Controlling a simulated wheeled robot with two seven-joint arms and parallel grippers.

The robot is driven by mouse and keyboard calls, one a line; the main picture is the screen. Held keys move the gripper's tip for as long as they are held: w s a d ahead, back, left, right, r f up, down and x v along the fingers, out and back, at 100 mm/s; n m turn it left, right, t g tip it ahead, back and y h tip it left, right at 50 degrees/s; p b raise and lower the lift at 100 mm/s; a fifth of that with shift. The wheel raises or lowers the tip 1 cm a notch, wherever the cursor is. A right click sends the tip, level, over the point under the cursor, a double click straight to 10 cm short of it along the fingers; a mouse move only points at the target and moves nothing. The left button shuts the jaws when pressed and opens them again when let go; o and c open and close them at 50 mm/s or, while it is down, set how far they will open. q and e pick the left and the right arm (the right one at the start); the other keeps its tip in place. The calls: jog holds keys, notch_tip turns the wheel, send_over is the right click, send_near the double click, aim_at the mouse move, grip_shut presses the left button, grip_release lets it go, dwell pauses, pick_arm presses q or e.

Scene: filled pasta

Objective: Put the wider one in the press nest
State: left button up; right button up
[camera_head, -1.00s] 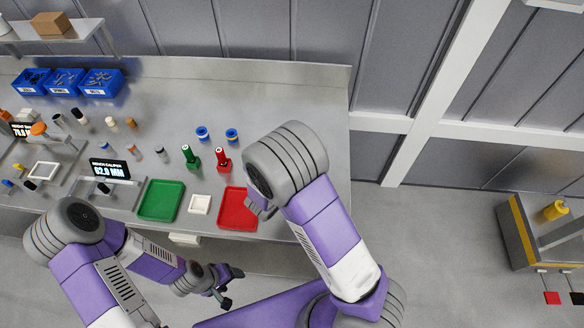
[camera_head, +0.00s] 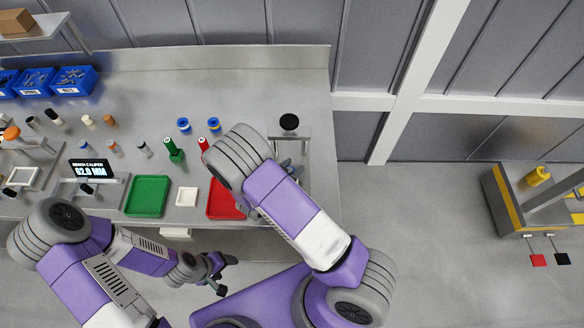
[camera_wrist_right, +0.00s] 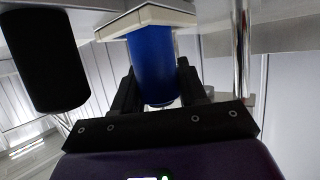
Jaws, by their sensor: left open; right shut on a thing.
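My right gripper (camera_wrist_right: 157,88) is shut on a blue cylinder (camera_wrist_right: 152,62) in the right wrist view. The cylinder's far end meets or overlaps a cream-edged plate (camera_wrist_right: 148,14); I cannot tell whether they touch. In the head view, a grey frame (camera_head: 300,132) with a black round knob (camera_head: 289,121) on top, seemingly the press, stands at the table's right end. My right gripper is beside it, mostly hidden by my arm. The nest is not clear in the head view. My left gripper (camera_head: 224,274) is open and empty, in front of the table.
A black cylinder (camera_wrist_right: 42,58) is close left of the held piece. A red tray (camera_head: 222,211), a white pad (camera_head: 186,197) and a green tray (camera_head: 148,197) lie along the front. Two blue-ringed pieces (camera_head: 184,126) (camera_head: 213,125) and a green bottle-like piece (camera_head: 175,151) stand behind.

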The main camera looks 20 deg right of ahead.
jog(key=o, duration=0.8)
jog(key=shift+f, duration=0.2)
jog(key=shift+c, duration=0.2)
jog(key=o, duration=0.5)
jog(key=shift+c, duration=0.2)
jog(key=shift+r, duration=0.2)
jog(key=shift+s+a+r, duration=0.1)
jog(key=shift+a+r, duration=0.05)
jog(key=shift+a, duration=0.15)
jog(key=v, duration=1.1)
jog(key=shift+s, duration=0.2)
jog(key=shift+a, duration=0.1)
